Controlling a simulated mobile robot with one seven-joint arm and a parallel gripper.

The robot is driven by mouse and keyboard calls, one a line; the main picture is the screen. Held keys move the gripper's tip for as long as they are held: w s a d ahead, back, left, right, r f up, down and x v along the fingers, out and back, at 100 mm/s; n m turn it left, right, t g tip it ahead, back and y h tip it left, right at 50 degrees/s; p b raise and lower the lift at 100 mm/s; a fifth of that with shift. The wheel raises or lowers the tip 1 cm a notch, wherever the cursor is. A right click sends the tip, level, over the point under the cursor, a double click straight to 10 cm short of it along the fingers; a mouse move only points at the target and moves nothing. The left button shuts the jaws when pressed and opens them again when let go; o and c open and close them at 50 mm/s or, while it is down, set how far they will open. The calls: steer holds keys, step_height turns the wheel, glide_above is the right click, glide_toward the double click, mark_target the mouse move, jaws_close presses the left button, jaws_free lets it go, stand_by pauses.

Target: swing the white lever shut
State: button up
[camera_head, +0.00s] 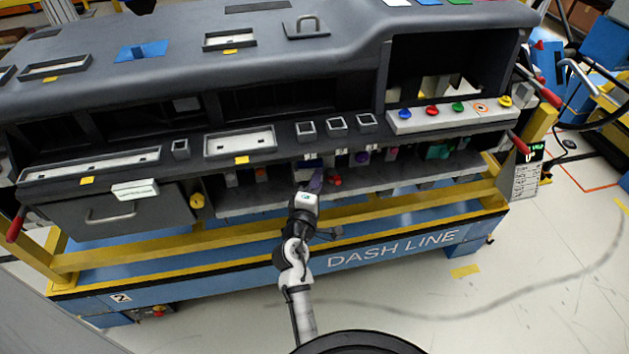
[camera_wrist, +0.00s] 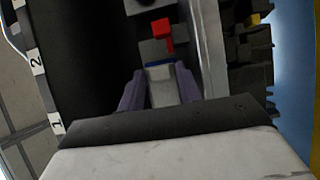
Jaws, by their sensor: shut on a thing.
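My gripper (camera_head: 314,184) reaches in under the front edge of the dashboard module, at the middle of the lower shelf. In the wrist view its two purple fingers (camera_wrist: 160,78) are closed on either side of a pale, whitish piece (camera_wrist: 162,90), which looks like the white lever. A blue strip crosses just beyond the piece. In the head view the lever is small and mostly hidden by my gripper and the overhang. I cannot tell its swing angle.
A red part (camera_wrist: 162,30) on a grey block lies just beyond the fingers. Other small coloured fixtures line the shelf (camera_head: 400,180) on both sides. A yellow rail (camera_head: 400,207) runs below in front. A drawer with a handle (camera_head: 110,214) is at left.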

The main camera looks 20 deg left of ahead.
steer(key=shift+w+n+y+p, duration=0.3)
steer(key=shift+n+y+p, duration=0.4)
steer(key=shift+y, duration=0.4)
steer(key=o, duration=0.7)
steer(key=shift+o, duration=0.2)
steer(key=shift+s, duration=0.1)
